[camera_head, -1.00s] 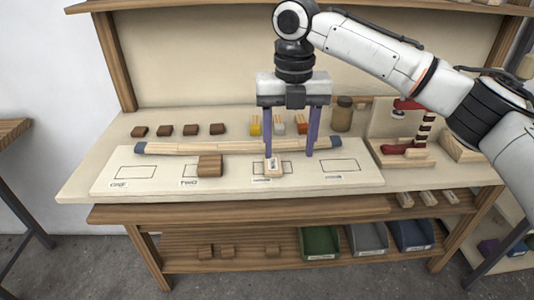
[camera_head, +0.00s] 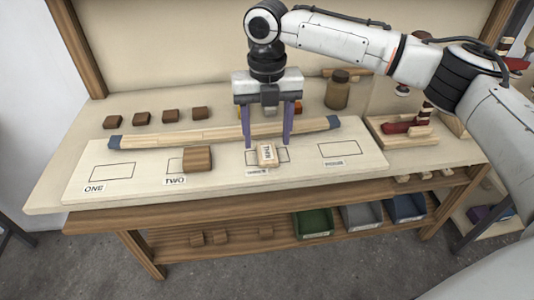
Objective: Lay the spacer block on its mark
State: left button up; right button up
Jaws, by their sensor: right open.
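A small pale block with a dark printed label (camera_head: 266,155) lies at the third outlined mark of the white board (camera_head: 225,175), reaching over the outline's front edge. A brown wooden block (camera_head: 197,159) sits at the mark labelled TWO. I cannot tell from the picture which block is the spacer. My right gripper (camera_head: 268,143) is open, pointing down, with its purple fingers apart at either side of the pale block's far end. Whether the fingers touch the board is unclear. The outlines at ONE (camera_head: 112,172) and at the far right (camera_head: 339,149) are empty. My left gripper is out of view.
A long wooden strip with blue-grey ends (camera_head: 190,136) lies behind the marks. Several small brown blocks (camera_head: 170,116) stand in a row at the back left. A jar (camera_head: 337,92) and a stand with a red part (camera_head: 404,131) are at the right. Bins (camera_head: 312,224) sit below.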

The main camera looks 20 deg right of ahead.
aim_at(267, 151)
jog(key=shift+f, duration=1.6)
jog(key=c, duration=1.2)
jog(key=shift+r, duration=0.15)
